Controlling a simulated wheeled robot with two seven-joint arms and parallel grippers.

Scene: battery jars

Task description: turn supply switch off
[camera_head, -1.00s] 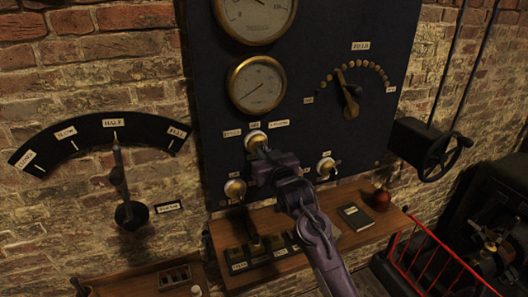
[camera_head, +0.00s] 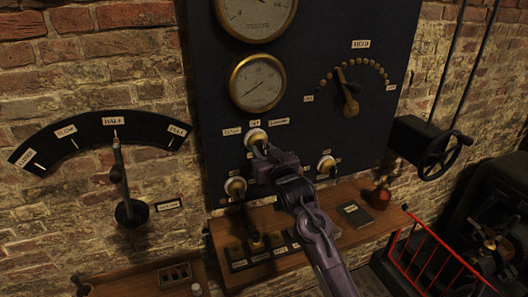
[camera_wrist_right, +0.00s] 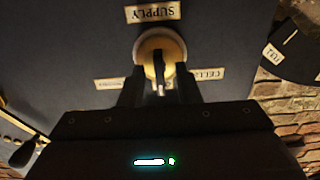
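The supply switch (camera_head: 256,136) is a brass knob with a dark handle on the dark panel, below the lower gauge. It also shows in the right wrist view (camera_wrist_right: 174,42), where the SUPPLY label (camera_wrist_right: 152,13) appears upside down. Small labels flank the knob on both sides, and a label sits above it in the head view. My right gripper (camera_head: 264,154) is at the knob. In the right wrist view its fingers (camera_wrist_right: 160,88) are apart, one on each side of the upright handle. Contact with the handle cannot be told. My left gripper is out of view.
Two similar knobs sit lower left (camera_head: 235,187) and lower right (camera_head: 326,165) of the supply switch. A lever dial (camera_head: 95,135) is on the brick wall at left.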

